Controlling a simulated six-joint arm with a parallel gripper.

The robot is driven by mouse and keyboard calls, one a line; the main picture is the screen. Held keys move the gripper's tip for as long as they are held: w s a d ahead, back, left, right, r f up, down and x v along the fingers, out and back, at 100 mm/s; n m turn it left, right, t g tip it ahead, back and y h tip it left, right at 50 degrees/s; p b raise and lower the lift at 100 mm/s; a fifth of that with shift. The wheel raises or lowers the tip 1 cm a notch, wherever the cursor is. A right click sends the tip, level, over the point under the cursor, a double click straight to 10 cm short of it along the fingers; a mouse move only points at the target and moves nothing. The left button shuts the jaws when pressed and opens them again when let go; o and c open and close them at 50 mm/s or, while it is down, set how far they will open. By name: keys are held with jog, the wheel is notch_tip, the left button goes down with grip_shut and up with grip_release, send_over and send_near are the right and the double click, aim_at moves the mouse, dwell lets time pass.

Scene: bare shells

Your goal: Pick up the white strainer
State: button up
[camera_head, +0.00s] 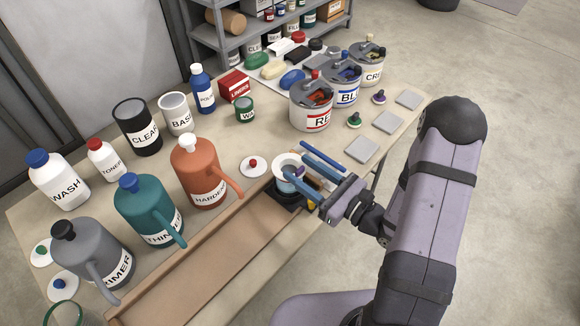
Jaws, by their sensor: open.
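The white strainer appears to be the round white rimmed piece (284,161) near the middle of the head view. It sits over a dark stand (289,203) at the right end of the wooden trough, and its inside looks bluish. My gripper (294,158) is open, with its two long blue fingers pointing left. One finger passes behind the strainer's right side and the other crosses its front. I cannot tell whether either finger touches it. Part of the strainer and the stand is hidden by the fingers.
An orange HARDENER can (199,172) stands to the left, and a white lid with a red knob (253,166) lies close by. A RED pot (312,105) stands behind. Grey tiles (362,150) lie to the right. The wooden trough (205,260) runs along the front.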

aim_at(289, 166)
jog(key=shift+p+x, duration=1.05)
jog(key=shift+x, duration=1.55)
jog(key=shift+d, duration=0.1)
grip_shut()
